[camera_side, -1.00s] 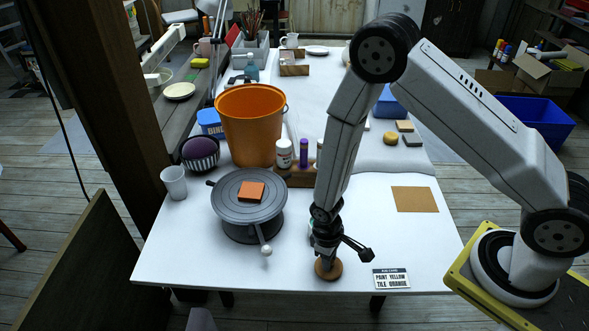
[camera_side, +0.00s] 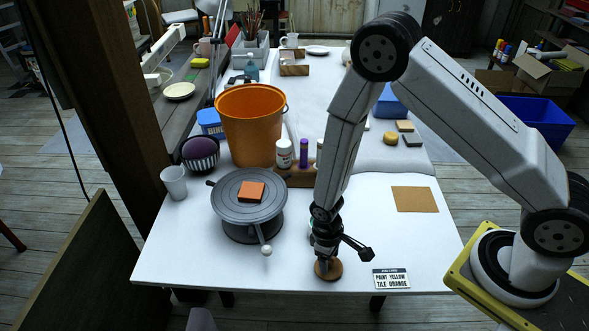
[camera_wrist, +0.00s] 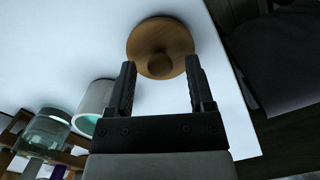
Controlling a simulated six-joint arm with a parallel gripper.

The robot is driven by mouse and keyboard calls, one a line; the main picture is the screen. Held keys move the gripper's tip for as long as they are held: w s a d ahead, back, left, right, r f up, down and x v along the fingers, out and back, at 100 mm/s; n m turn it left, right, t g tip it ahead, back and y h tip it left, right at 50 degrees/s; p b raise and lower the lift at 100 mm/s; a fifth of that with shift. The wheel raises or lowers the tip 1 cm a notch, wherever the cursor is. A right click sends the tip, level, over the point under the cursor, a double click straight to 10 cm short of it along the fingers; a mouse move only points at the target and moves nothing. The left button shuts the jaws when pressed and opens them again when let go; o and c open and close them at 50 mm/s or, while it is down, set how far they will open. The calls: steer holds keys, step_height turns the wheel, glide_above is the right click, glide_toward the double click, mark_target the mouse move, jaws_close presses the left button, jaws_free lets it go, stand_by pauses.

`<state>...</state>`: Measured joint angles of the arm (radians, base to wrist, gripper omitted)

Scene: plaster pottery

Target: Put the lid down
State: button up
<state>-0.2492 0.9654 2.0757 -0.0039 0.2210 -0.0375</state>
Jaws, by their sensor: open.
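The lid is a round wooden disc with a small knob; in the side view the lid (camera_side: 328,271) lies flat on the white table near its front edge. In the wrist view the lid (camera_wrist: 160,36) shows whole, knob up. My gripper (camera_side: 326,257) points down just above it in the side view. In the wrist view my gripper (camera_wrist: 158,75) is open, its two fingers apart on either side of the knob with clear gaps. I cannot tell the exact height of the fingertips over the lid.
A jar with teal inside (camera_wrist: 94,108) and a glass jar (camera_wrist: 45,130) stand close by in the wrist view. A banding wheel (camera_side: 235,208) bears an orange tile (camera_side: 251,192). A sign card (camera_side: 391,279) lies right of the lid. Table between card and cork mat (camera_side: 414,199) is clear.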

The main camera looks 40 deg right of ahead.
step_height(320, 180, up, 12)
steer(key=w, duration=0.1)
steer(key=shift+w+a+f, duration=0.15)
steer(key=shift+a, duration=0.05)
stand_by(0.5)
stand_by(0.6)
steer(key=s+d+r+m+t, duration=0.3)
steer(key=d+r, duration=0.5)
steer(key=r, duration=0.3)
steer(key=shift+s+r+t, duration=0.25)
steer(key=shift+s+t, duration=0.25)
steer(key=shift+s, duration=0.05)
